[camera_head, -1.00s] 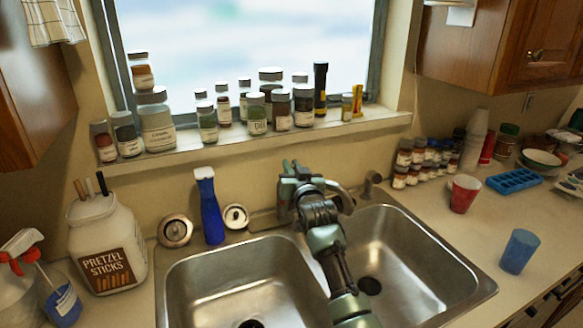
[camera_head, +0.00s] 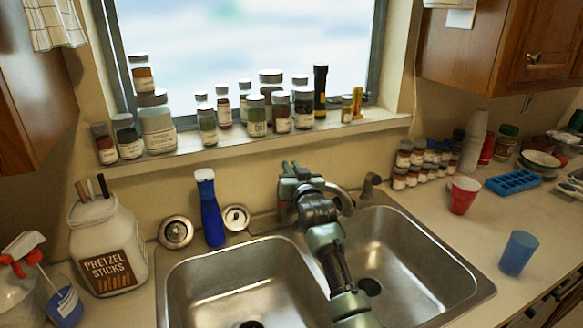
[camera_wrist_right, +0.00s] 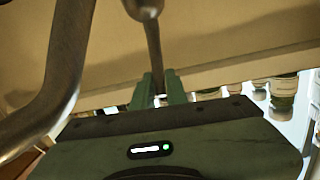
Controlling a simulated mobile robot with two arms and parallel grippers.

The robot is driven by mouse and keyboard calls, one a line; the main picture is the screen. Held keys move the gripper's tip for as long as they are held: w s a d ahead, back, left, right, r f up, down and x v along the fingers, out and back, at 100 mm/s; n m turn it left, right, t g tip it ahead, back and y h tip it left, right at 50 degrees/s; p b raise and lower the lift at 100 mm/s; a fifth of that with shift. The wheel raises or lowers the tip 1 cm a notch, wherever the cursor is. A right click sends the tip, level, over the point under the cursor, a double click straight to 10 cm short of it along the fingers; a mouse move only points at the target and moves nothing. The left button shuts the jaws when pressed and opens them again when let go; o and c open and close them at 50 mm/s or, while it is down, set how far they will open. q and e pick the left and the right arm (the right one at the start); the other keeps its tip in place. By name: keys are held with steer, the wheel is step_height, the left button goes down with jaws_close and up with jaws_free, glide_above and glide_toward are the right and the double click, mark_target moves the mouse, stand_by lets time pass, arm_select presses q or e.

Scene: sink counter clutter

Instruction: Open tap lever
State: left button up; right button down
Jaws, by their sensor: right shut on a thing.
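The metal tap stands behind the double sink. Its curved spout (camera_head: 342,196) shows just right of my right gripper (camera_head: 288,168) in the head view. In the right wrist view the spout (camera_wrist_right: 62,80) curves along the left side. The thin tap lever (camera_wrist_right: 153,45) hangs from a rounded metal knob at the top and runs down between the two green fingers of my right gripper (camera_wrist_right: 160,90). The gripper is shut on the lever. In the head view the gripper and wrist hide the lever and most of the tap body. My left gripper is not in view.
A blue-handled brush (camera_head: 210,212) stands left of the tap. Several jars line the windowsill (camera_head: 375,123) above. A pretzel jar (camera_head: 107,245) stands at the left. A red cup (camera_head: 463,196) and blue cup (camera_head: 518,253) stand at the right. Both sink basins look empty.

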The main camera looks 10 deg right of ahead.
steer(key=g+p, duration=0.1)
steer(key=p, duration=0.1)
steer(key=w+r+g+p, duration=0.1)
steer(key=p, duration=0.1)
steer(key=w+r+g+p, duration=0.1)
steer(key=p, duration=0.1)
steer(key=shift+w+a, duration=0.25)
steer(key=shift+w+f+n+g, duration=0.2)
steer(key=shift+w+n+g, duration=0.15)
steer(key=shift+g, duration=0.25)
steer(key=shift+a+f, duration=0.1)
steer(key=shift+f, duration=0.1)
steer(key=c, duration=1.4)
jaws_free()
steer(key=shift+c, duration=0.2)
steer(key=shift+r, duration=0.1)
steer(key=b+v, duration=0.1)
steer(key=v, duration=0.6)
steer(key=shift+s+r+b, duration=0.2)
steer(key=shift+s+b, duration=0.15)
